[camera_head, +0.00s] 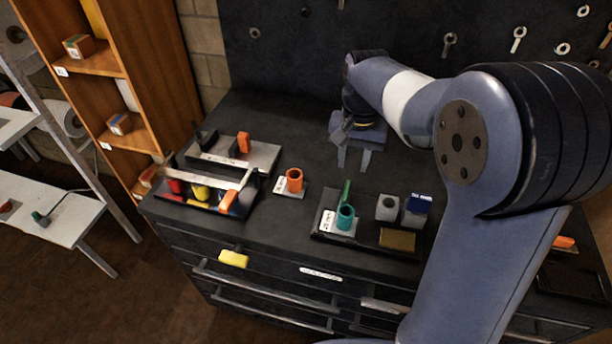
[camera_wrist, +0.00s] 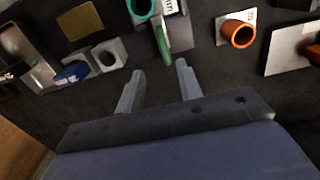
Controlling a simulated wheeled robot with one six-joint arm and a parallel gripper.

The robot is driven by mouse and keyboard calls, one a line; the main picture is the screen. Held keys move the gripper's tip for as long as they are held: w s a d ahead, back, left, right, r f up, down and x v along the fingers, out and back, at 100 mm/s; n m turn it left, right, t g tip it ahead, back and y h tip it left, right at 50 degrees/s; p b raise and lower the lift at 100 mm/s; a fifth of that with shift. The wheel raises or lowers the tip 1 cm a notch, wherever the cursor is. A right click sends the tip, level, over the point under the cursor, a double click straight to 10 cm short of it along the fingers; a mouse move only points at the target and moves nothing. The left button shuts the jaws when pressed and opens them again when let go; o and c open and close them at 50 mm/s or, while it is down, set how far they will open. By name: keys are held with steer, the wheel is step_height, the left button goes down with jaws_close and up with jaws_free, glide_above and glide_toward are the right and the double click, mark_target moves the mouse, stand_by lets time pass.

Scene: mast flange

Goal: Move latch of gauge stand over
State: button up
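A green upright bar (camera_head: 346,193) stands beside a teal ring (camera_head: 345,217) on a small labelled plate in a dark tray. The bar also shows in the wrist view (camera_wrist: 161,38), just beyond the fingertips. A grey plate (camera_head: 262,156) at the back left carries an orange block (camera_head: 244,142) and a pale bar. The labels are too small to read, so I cannot tell which piece is the gauge stand's latch. My gripper (camera_head: 353,162) is open and empty, pointing down above the bench behind the green bar. It also shows in the wrist view (camera_wrist: 160,70).
An orange ring (camera_head: 294,180) sits on a white plate. A rack of coloured pieces (camera_head: 200,193) is at left.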

mark_target(346, 192)
steer(key=f, duration=0.7)
steer(key=f+p, duration=0.1)
steer(key=f, duration=0.2)
steer(key=shift+a+f, duration=0.25)
steer(key=shift+f, duration=0.15)
steer(key=shift+c, duration=0.5)
jaws_close()
